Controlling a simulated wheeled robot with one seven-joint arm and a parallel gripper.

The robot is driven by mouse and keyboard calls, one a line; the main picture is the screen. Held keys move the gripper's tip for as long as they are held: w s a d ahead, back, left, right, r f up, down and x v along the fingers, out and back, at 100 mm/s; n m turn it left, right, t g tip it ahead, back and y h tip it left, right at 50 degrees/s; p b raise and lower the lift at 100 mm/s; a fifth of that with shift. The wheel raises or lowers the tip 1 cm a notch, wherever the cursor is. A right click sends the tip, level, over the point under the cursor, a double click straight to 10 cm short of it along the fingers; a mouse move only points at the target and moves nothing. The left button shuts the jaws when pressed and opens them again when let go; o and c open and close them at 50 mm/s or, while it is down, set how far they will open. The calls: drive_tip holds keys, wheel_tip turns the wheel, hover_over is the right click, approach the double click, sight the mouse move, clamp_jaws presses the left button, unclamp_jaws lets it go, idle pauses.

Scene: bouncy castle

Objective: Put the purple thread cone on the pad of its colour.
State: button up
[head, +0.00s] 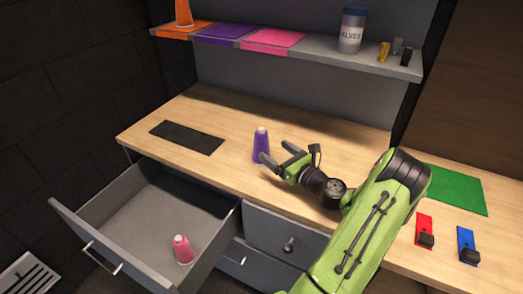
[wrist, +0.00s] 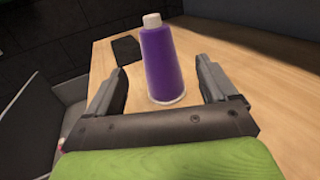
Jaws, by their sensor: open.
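The purple thread cone (head: 261,146) stands upright on the wooden worktop. It also shows in the wrist view (wrist: 162,62), upright and just ahead of the fingers. My gripper (head: 276,154) is open, with its two fingers spread toward the cone's base. In the wrist view my gripper (wrist: 169,92) shows one finger on each side of the cone, and a gap shows on each side. The purple pad (head: 228,34) lies on the shelf above the worktop, between the orange and pink pads, and its visible surface is bare.
An orange cone (head: 184,14) stands on the orange pad (head: 176,30). The pink pad (head: 273,40) is bare. A labelled jar (head: 352,30) and small clips stand at the shelf's right. An open drawer (head: 140,215) holds a pink cone (head: 182,249). A black mat (head: 187,137) lies left.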

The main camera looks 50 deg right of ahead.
sight(267, 145)
drive_tip(key=w, duration=0.5)
drive_tip(key=w+b, duration=0.1)
drive_tip(key=w, duration=0.1)
drive_tip(key=shift+w+d+f, duration=0.1)
drive_tip(key=shift+w+d, duration=0.25)
drive_tip(key=shift+w, duration=0.05)
drive_tip(key=c, duration=1.3)
